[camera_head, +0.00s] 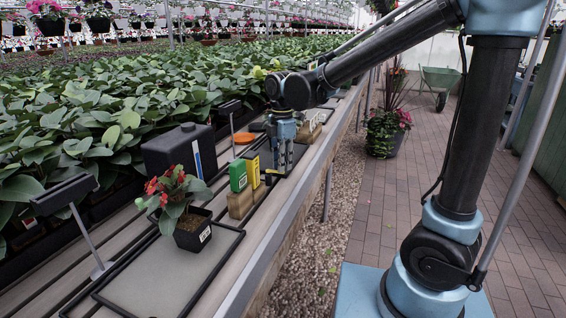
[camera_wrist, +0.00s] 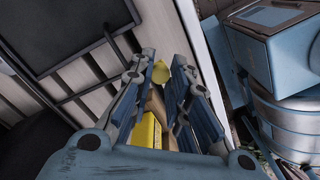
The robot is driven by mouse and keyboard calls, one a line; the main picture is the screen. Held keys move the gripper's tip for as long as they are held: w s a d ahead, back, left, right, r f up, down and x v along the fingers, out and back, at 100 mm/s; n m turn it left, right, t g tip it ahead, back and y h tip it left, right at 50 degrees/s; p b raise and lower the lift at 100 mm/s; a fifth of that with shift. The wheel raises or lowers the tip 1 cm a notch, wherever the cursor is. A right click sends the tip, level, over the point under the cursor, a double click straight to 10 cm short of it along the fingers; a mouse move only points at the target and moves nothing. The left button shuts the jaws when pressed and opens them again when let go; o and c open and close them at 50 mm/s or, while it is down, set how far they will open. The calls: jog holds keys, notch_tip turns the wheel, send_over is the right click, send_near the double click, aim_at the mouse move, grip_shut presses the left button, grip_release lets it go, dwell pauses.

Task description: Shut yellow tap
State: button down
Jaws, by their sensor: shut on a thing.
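My gripper (camera_head: 286,162) reaches down over the bench edge, just right of a yellow block (camera_head: 253,171). In the wrist view its two blue-padded fingers (camera_wrist: 170,82) point away from the camera. A small yellow piece, which looks like the handle of the yellow tap (camera_wrist: 160,71), shows between the fingertips, and my gripper is shut on it. The fingers hide part of it, so its exact angle cannot be told. The yellow block (camera_wrist: 149,130) also shows below, between the fingers.
A green block (camera_head: 238,176) stands beside the yellow one on a wooden base (camera_head: 240,204). A red-flowered pot (camera_head: 193,230) stands on a front tray (camera_head: 150,278). A black canister (camera_head: 180,152) is behind. The paved aisle (camera_head: 440,160) lies right of the bench.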

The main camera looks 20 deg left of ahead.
jog(key=shift+s+m, duration=0.35)
jog(key=shift+m, duration=0.45)
jog(key=c, duration=1.5)
grip_release()
notch_tip(320, 180, up, 12)
jog(key=shift+w, duration=0.1)
